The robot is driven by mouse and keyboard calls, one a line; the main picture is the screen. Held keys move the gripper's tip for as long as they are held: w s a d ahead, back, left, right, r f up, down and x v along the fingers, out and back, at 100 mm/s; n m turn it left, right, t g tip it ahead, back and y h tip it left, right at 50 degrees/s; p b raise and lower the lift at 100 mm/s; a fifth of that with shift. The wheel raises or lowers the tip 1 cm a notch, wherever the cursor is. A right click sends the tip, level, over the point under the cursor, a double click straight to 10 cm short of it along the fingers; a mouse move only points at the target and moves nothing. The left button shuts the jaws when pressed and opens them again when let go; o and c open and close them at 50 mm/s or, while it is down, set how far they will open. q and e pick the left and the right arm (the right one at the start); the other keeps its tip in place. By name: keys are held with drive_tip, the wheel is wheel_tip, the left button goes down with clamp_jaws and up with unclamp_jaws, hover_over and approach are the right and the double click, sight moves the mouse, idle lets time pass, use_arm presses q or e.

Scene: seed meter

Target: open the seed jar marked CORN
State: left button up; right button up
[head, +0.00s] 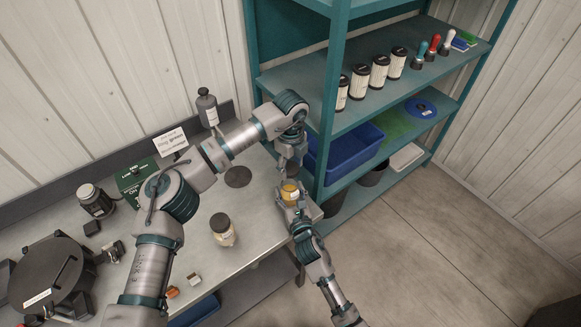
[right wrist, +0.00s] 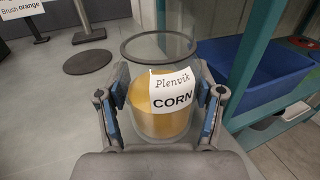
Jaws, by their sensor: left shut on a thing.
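The seed jar marked CORN (right wrist: 168,122) is clear, with yellow contents and a white label. Its dark ring mouth looks open in the right wrist view, with no lid on it. In the head view the jar (head: 290,192) is by the table's right end, its yellow inside showing from above. My right gripper (right wrist: 163,105) is shut on its sides; it also shows in the head view (head: 293,203). My left gripper (head: 287,163) points down just above the jar, shut on what seems to be its dark lid, mostly hidden. I cannot tell whether the jar touches the table.
Another dark-lidded jar (head: 222,232) stands on the table (head: 255,212). A dark disc (head: 238,176), a grey bottle (head: 207,110) and a green box (head: 135,180) are farther back. A teal shelf post (head: 328,110) rises close beside the grippers. A blue bin (head: 350,150) sits on the shelf.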

drive_tip(key=o, duration=0.5)
drive_tip(key=shift+c, duration=0.2)
drive_tip(key=v, duration=1.2)
